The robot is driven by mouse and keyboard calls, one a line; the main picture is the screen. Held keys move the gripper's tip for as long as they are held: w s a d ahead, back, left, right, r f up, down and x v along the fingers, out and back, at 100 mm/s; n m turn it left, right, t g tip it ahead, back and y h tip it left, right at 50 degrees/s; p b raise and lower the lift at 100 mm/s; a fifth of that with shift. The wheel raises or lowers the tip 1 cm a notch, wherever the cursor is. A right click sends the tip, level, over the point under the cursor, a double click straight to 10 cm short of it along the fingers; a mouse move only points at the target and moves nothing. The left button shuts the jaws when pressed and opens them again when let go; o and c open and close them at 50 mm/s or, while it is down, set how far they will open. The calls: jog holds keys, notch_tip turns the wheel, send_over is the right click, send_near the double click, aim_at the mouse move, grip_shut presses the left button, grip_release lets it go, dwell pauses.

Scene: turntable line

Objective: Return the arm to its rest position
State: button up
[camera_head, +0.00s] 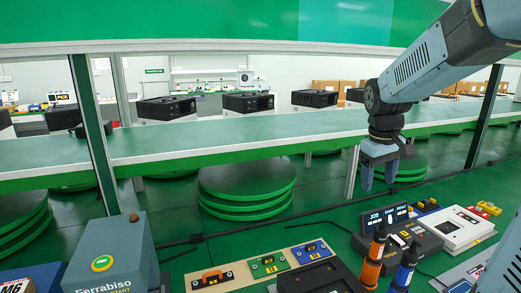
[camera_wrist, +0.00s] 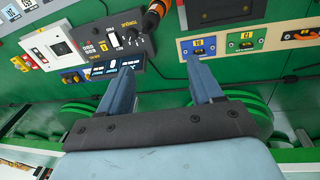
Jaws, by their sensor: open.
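My gripper (camera_head: 378,178) hangs from my blue-grey arm at the right of the head view, above the back edge of the green work surface. Its fingers point down and are apart, with nothing between them. In the wrist view my gripper (camera_wrist: 163,75) also shows two spread blue fingers with an empty gap. The fingers touch nothing that I can see.
Below stand a dark control box with a JOB display (camera_head: 388,217), a white device (camera_head: 453,230), an orange screwdriver (camera_head: 373,258), a blue one (camera_head: 404,268) and a wooden panel (camera_head: 237,270). A grey-blue Ferrabiso box (camera_head: 112,255) stands left. A green-edged shelf (camera_head: 230,140) runs behind.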

jog(key=s+a+r+m+t, duration=0.1)
jog(key=s+a+t, duration=0.1)
jog(key=s, duration=0.6)
jog(key=s+a+r+m+t+y, duration=0.1)
jog(key=s+a, duration=0.3)
jog(key=s, duration=0.4)
jog(key=shift+s+r+m+t, duration=0.15)
jog(key=shift+r+m+t, duration=0.45)
jog(key=shift+r+t, duration=0.1)
